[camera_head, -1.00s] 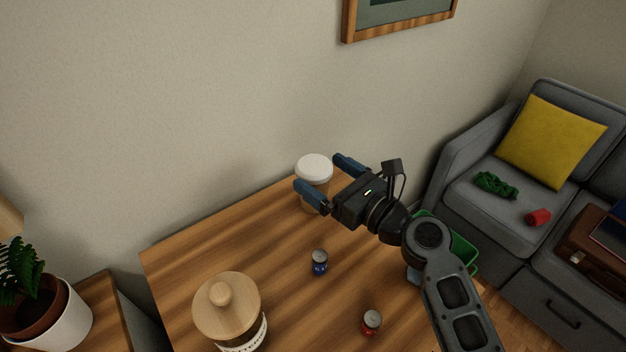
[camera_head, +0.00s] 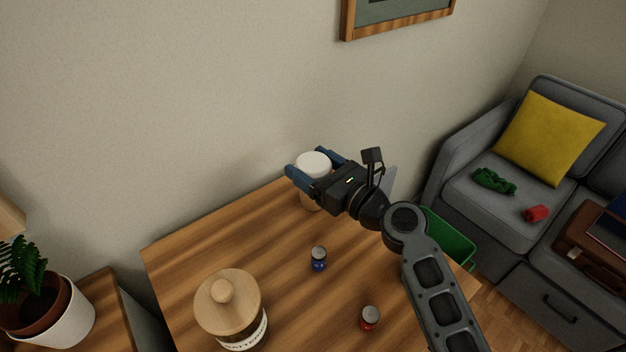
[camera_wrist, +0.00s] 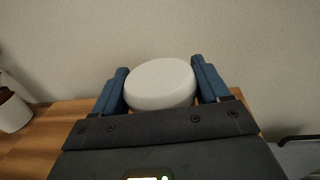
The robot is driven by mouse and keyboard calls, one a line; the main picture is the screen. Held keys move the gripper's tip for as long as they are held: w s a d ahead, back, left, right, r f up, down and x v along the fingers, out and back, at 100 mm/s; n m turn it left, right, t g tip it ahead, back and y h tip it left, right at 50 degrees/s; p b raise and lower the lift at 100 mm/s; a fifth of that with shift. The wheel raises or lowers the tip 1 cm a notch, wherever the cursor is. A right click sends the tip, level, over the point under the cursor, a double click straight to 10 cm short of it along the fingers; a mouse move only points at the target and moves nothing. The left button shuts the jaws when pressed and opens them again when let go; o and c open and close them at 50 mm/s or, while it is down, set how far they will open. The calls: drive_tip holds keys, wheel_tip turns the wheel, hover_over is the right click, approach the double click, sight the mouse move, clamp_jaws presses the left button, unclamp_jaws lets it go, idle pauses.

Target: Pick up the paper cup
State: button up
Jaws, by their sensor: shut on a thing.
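The paper cup (camera_head: 314,163) has a white lid and a brown body. It stands near the back edge of the wooden desk, close to the wall. My gripper (camera_head: 309,163) is shut on it, with a blue finger on each side just below or at the lid. In the wrist view the white lid of the cup (camera_wrist: 160,84) fills the space between the two fingers of my gripper (camera_wrist: 161,82). The gripper's body hides most of the cup below the lid. I cannot tell whether the cup's base is on the desk.
On the wooden desk (camera_head: 270,226) stand a blue battery-like can (camera_head: 319,260), a red one (camera_head: 369,318) and a wooden-lidded jar (camera_head: 229,308). A green bin (camera_head: 450,243) is on the floor to the right. The wall is close behind the cup.

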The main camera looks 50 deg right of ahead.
drive_tip(key=shift+c, duration=0.8)
